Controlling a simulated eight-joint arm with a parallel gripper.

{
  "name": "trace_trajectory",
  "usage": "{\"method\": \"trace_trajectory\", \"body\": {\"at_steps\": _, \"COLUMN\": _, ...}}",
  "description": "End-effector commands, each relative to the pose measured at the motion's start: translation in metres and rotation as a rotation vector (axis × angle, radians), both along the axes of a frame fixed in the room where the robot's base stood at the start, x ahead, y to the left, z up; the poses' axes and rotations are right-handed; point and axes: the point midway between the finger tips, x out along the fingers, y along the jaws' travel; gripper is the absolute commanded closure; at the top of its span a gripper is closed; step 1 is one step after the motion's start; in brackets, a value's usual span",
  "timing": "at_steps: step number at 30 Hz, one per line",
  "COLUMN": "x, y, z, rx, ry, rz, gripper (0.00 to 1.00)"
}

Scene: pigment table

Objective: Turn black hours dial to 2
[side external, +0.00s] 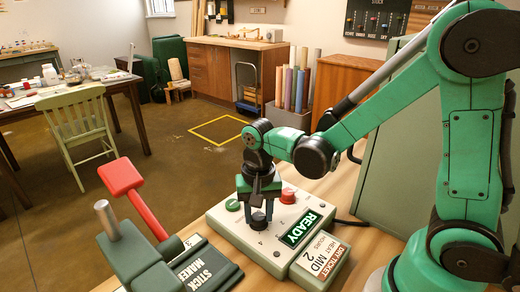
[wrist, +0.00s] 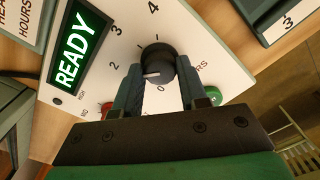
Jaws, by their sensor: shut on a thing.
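The black hours dial (side external: 258,221) sits on the pale control box (side external: 225,219). In the wrist view the dial (wrist: 158,58) shows close up, ringed by printed numbers. Its white mark points left, toward the side where 1 and 2 are printed; the exact number is hard to tell. My gripper (side external: 258,207) reaches down over the dial in the side view. In the wrist view its two fingers (wrist: 158,84) stand on either side of the dial, shut on it. Part of the dial's rim and the lower numbers are hidden by the fingers.
A lit READY sign (side external: 300,229), a red button (side external: 288,195) and a green button (side external: 232,205) are on the box. A card (side external: 320,264) reading heat mid, 2 hours stands beside it. The stick maker (side external: 205,272) with its red lever (side external: 134,190) is at left.

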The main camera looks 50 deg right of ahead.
Motion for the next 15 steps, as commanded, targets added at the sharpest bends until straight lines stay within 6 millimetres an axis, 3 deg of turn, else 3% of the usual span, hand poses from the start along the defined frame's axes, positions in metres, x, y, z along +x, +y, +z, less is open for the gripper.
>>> {"method": "trace_trajectory", "body": {"at_steps": 15, "x": 0.0003, "y": -0.0001, "z": 0.0001, "rx": -0.001, "ry": -0.001, "rz": -0.080, "gripper": 1.00}}
